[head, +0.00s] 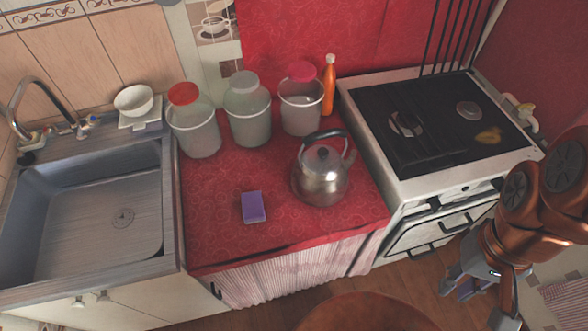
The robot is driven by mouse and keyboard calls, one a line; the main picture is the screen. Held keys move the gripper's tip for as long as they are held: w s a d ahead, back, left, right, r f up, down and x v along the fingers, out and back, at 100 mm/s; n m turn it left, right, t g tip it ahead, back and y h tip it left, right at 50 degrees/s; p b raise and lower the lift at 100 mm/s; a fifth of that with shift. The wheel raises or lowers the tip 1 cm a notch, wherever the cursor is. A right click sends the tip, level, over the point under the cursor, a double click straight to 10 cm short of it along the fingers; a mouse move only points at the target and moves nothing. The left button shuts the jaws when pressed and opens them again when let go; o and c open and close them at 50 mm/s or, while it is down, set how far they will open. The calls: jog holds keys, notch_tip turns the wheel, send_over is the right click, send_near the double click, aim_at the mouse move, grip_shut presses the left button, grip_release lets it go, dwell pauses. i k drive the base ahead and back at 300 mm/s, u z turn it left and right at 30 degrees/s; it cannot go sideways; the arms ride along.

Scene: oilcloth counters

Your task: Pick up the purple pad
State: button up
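The purple pad (254,207) is a small block lying on the red oilcloth counter (218,236), left of the metal kettle and near the counter's front. My gripper (475,301) is at the lower right, in front of the stove and well away from the pad. Its fingers are spread apart, so it is open. A small dark purplish patch shows by its fingers, and I cannot tell what it is.
A kettle (321,177) stands right of the pad. Behind are three jars (195,129) and an orange bottle (329,86). A sink (85,215) is on the left, a stove (393,170) on the right. The counter's front left is clear.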

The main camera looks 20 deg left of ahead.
aim_at(252, 205)
jog(key=u, duration=1.75)
jog(key=k, duration=1.25)
jog(key=u, duration=0.85)
jog(key=i, duration=0.65)
jog(key=u, duration=0.65)
jog(key=i, duration=0.7)
jog(key=z, duration=0.75)
jog(key=i, duration=0.65)
jog(key=z, duration=0.7)
